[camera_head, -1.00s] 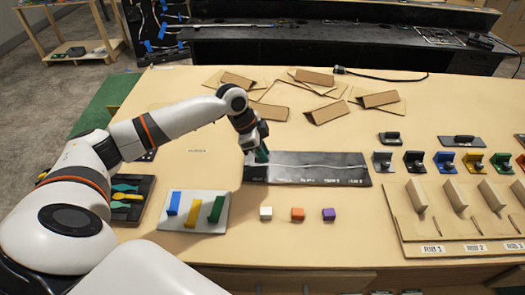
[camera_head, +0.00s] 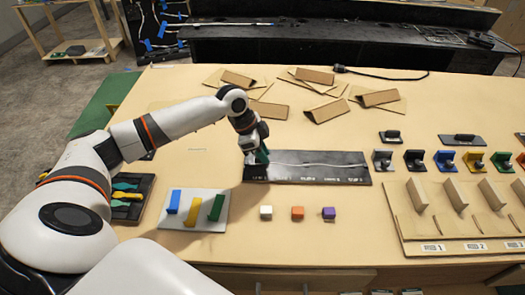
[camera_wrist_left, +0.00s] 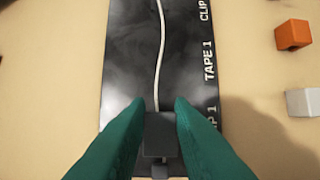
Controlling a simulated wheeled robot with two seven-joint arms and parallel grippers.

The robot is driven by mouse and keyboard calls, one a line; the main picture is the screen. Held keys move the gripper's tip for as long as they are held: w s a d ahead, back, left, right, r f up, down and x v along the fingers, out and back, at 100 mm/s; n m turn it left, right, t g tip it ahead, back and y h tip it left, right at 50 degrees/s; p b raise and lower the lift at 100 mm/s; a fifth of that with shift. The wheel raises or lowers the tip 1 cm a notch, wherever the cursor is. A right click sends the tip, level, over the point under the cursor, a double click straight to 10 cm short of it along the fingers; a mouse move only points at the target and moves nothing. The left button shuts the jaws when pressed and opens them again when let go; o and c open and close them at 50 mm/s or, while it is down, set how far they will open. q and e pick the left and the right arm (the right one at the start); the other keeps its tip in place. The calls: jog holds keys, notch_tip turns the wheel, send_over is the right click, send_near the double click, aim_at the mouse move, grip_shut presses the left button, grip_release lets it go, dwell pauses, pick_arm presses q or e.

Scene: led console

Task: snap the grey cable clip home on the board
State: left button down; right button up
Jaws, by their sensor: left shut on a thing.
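The black board (camera_head: 320,168) lies flat on the table, with a white cable (camera_head: 300,164) running along it. In the left wrist view the cable (camera_wrist_left: 161,60) runs down the board (camera_wrist_left: 125,65) to a dark grey clip (camera_wrist_left: 160,132). My left gripper (camera_head: 258,157) is over the board's left end. Its green fingers are shut on the clip in the left wrist view (camera_wrist_left: 160,125), beside a partly covered label ending in "P 1". The clip is over or on the board; I cannot tell whether it is fully seated. My right gripper is not in view.
White (camera_head: 266,213), orange (camera_head: 297,213) and purple (camera_head: 328,214) cubes lie in front of the board. A plate (camera_head: 183,222) with coloured blocks is at front left. Cardboard pieces (camera_head: 327,110) lie behind. Several coloured brackets (camera_head: 414,160) and a ribbed cardboard fixture (camera_head: 450,222) stand right.

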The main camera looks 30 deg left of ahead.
pick_arm(q)
jog(key=shift+f, duration=0.6)
dwell(0.3)
jog(key=shift+s+f, duration=0.15)
jog(key=shift+f, duration=0.15)
dwell(0.6)
jog(key=c, duration=1.2)
grip_release()
jog(key=b+v, duration=0.2)
jog(key=v, duration=1)
